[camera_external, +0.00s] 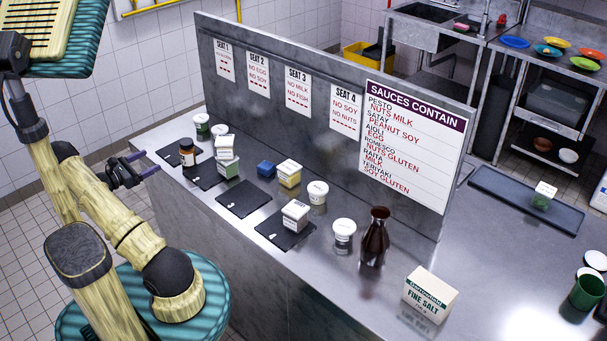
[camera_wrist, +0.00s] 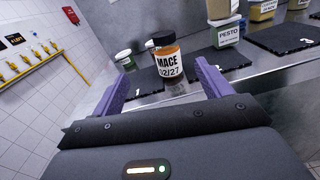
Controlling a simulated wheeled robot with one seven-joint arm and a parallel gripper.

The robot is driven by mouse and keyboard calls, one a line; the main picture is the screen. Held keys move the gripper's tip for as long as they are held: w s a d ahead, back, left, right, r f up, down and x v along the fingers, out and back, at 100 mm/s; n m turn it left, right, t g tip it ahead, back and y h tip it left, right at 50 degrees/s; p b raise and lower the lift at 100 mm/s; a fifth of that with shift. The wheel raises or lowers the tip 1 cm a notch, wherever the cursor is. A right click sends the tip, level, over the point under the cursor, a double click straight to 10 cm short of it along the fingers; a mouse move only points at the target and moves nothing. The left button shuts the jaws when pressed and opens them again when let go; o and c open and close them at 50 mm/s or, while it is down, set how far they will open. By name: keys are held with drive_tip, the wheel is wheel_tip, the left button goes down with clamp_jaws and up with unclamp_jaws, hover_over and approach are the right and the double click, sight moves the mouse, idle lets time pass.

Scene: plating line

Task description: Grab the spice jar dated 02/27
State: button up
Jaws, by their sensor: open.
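The spice jar (camera_wrist: 167,68) has a black lid, orange contents and a white label reading MACE 02/27. It stands upright in the wrist view, beyond and between my fingertips. In the external view the jar (camera_external: 187,153) stands near the left end of the steel counter, at a dark mat. My gripper (camera_external: 146,166) is at the counter's left edge, a little left of the jar and apart from it. In the wrist view my gripper (camera_wrist: 160,82) shows two purple fingers spread wide with nothing held.
A pesto tub (camera_wrist: 227,36) stands right of the jar. A green-and-white tub (camera_external: 202,126) stands behind it. Dark mats (camera_external: 244,199) line the counter, with several tubs, a dark bottle (camera_external: 374,238) and a salt box (camera_external: 430,294) farther right. A sign panel (camera_external: 330,62) rises behind.

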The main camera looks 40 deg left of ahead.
wheel_tip(320, 180, down, 4)
drive_tip(key=shift+f, duration=0.2)
drive_tip(key=p, duration=0.3)
approach(191, 151)
drive_tip(key=w+a, duration=0.1)
drive_tip(key=w, duration=0.1)
drive_tip(key=w+a+f, duration=0.1)
drive_tip(key=w, duration=0.1)
drive_tip(key=w+a+f, duration=0.1)
drive_tip(key=w, duration=0.1)
drive_tip(key=shift+w+f, duration=0.2)
drive_tip(key=shift+f, duration=0.05)
drive_tip(key=w, duration=0.1)
drive_tip(key=w+p, duration=0.1)
drive_tip(key=w, duration=0.2)
drive_tip(key=shift+w+d+r+p, duration=0.25)
drive_tip(key=shift+w+p, duration=0.05)
drive_tip(key=shift+w, duration=0.1)
drive_tip(key=shift+w+f, duration=0.1)
drive_tip(key=shift+w, duration=0.1)
